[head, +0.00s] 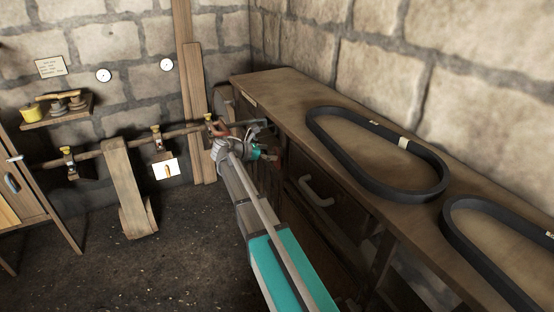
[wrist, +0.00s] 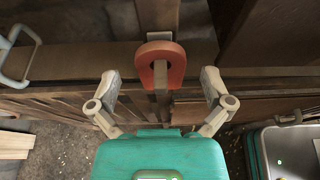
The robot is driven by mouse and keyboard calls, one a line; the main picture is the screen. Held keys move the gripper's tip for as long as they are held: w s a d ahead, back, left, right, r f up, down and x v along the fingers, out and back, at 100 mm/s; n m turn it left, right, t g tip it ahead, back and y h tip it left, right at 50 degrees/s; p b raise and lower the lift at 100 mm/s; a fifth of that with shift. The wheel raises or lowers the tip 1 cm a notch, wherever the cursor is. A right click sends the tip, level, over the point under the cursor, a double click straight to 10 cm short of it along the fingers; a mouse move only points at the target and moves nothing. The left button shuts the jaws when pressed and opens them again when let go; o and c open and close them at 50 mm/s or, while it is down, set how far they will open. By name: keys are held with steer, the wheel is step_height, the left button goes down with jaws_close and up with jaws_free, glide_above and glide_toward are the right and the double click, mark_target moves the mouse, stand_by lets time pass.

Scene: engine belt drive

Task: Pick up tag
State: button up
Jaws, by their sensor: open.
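An orange-red rounded loop (wrist: 160,62) with a pale strip across its opening shows in the wrist view, just ahead of my gripper (wrist: 160,86). My gripper is open, with one finger on each side of the loop's lower part and a gap to both. I cannot tell for sure whether this loop is the tag. In the head view my gripper (head: 268,142) is beside the far end of the workbench, with a small red part near it. A pale patch (head: 403,143) sits on the black belt (head: 350,178) on the workbench.
The wooden workbench (head: 275,88) runs along the right wall, with a second black belt (head: 475,255) nearer. A handle (head: 316,192) sticks out from its front. A pipe with valves (head: 157,137) and a white card (head: 165,169) are at the left. The dark floor (head: 165,265) is open.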

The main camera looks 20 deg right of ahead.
steer(key=shift+b+x, duration=0.35)
steer(key=shift+x, duration=1.05)
steer(key=shift+r, duration=0.1)
steer(key=c, duration=0.9)
steer(key=shift+r, duration=0.2)
steer(key=shift+r+p, duration=0.15)
steer(key=shift+p, duration=0.25)
steer(key=a, duration=1.8)
steer(key=shift+s, duration=0.3)
steer(key=shift+r, duration=0.1)
step_height(320, 180, up, 10)
steer(key=p, duration=1)
